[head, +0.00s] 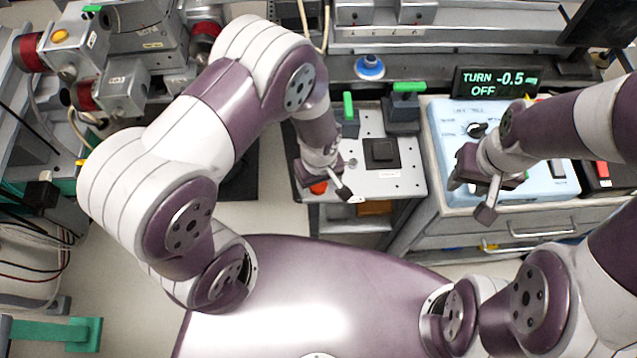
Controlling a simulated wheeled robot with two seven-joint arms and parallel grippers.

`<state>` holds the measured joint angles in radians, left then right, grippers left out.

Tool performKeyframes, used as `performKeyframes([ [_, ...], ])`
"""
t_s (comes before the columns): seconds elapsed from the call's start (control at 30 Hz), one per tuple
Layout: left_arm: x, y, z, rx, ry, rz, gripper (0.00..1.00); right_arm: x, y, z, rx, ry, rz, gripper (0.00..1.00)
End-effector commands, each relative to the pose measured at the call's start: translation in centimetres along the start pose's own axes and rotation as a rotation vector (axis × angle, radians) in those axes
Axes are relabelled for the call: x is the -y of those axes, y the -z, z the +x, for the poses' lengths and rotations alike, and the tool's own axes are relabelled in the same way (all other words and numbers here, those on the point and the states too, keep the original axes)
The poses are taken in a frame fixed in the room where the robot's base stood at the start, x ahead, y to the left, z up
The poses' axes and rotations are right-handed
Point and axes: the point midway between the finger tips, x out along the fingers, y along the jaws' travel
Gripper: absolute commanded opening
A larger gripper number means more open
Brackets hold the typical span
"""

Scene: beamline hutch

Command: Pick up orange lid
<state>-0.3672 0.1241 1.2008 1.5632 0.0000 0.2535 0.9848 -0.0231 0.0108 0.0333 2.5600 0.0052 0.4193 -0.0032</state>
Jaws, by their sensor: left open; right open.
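The orange lid (318,188) shows as a small orange patch near the front left corner of a grey metal plate (400,183). My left gripper (326,182) is over it, and its fingers and wrist hide much of the lid. The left jaws are open; I cannot tell whether a finger touches the lid. My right gripper (471,198) is open and empty, over the front left part of a light blue control box (440,125).
A black square block (381,153) sits on the plate, with green-handled clamps (408,90) behind it. A display (497,81) reads "TURN -0.5 OFF". A blue and white round object (369,67) stands on the rear ledge. Drawers (530,229) lie below the box.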

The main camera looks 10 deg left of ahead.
Motion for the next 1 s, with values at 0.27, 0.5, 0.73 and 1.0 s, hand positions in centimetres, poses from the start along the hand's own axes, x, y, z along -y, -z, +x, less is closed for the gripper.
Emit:
performKeyframes([
  [0.27,0.0,0.0,-0.1,0.000,0.000,0.000,0.33,0.0,0.0,0.0,0.000,0.000,0.000,0.43],
  [0.5,0.0,0.0,-0.1,0.000,0.000,0.000,0.15,0.0,0.0,0.0,0.000,0.000,0.000,0.43],
  [0.73,0.0,0.0,-1.4,0.000,0.000,0.000,0.15,0.0,0.2,-1.4,0.000,0.000,0.000,0.43],
  [1.0,0.1,-1.3,-6.0,0.001,0.002,0.007,0.15,0.0,0.8,-6.2,-0.001,0.000,0.000,0.43],
])
